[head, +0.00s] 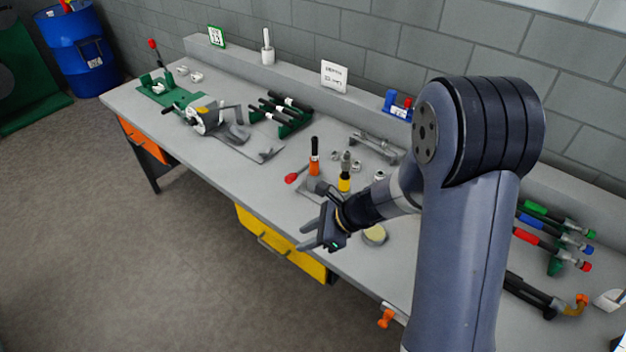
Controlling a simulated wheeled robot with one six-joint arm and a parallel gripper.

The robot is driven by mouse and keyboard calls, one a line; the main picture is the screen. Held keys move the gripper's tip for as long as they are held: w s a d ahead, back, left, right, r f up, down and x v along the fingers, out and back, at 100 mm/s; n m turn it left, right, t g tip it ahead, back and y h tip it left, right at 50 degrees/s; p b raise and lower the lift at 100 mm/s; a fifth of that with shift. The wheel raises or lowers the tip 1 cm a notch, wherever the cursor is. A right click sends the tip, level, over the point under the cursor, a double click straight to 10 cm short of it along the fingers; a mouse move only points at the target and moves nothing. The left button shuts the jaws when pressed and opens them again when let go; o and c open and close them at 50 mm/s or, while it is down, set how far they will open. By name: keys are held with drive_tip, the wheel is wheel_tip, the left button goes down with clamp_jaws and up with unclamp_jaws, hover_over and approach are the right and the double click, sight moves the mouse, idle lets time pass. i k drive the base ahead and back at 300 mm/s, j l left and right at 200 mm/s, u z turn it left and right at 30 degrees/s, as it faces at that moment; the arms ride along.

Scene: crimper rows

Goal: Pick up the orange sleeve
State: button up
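An orange sleeve (315,168) stands upright on the workbench near its middle, with a black upper part above it. A similar yellow piece (344,183) with a grey top stands just to its right. My gripper (303,237) is over the front edge of the bench, in front of and below the orange sleeve in the picture, and apart from it. Its two fingers point left with a gap between them, and nothing shows in the gap. The lower part of the arm's wrist hides some of the bench behind it.
A red-tipped tool (291,178) lies left of the orange sleeve. Small metal fittings (380,176) and a grey bracket (376,147) are behind. A green rack (290,125) holds black-handled tools. A yellow drawer (262,240) is below the bench front.

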sight(314, 167)
drive_tip(key=k+z, duration=0.15)
drive_tip(key=z, duration=0.35)
drive_tip(key=k+l+z, duration=0.1)
drive_tip(key=z, duration=0.4)
drive_tip(key=j+z, duration=0.1)
drive_tip(key=z, duration=0.75)
drive_tip(key=k+j+z, duration=0.1)
drive_tip(key=z, duration=0.35)
drive_tip(key=j+z, duration=0.1)
drive_tip(key=z, duration=0.35)
drive_tip(key=k+j, duration=0.25)
drive_tip(key=j, duration=0.15)
drive_tip(key=k+j, duration=0.2)
drive_tip(key=j, duration=0.25)
drive_tip(key=k+j, duration=0.25)
drive_tip(key=j, duration=0.15)
drive_tip(key=k+j, duration=0.2)
drive_tip(key=j, duration=0.25)
drive_tip(key=k+j, duration=0.25)
drive_tip(key=j, duration=0.15)
drive_tip(key=k+j, duration=0.2)
drive_tip(key=j, duration=0.2)
drive_tip(key=k+j, duration=0.25)
drive_tip(key=j, duration=0.2)
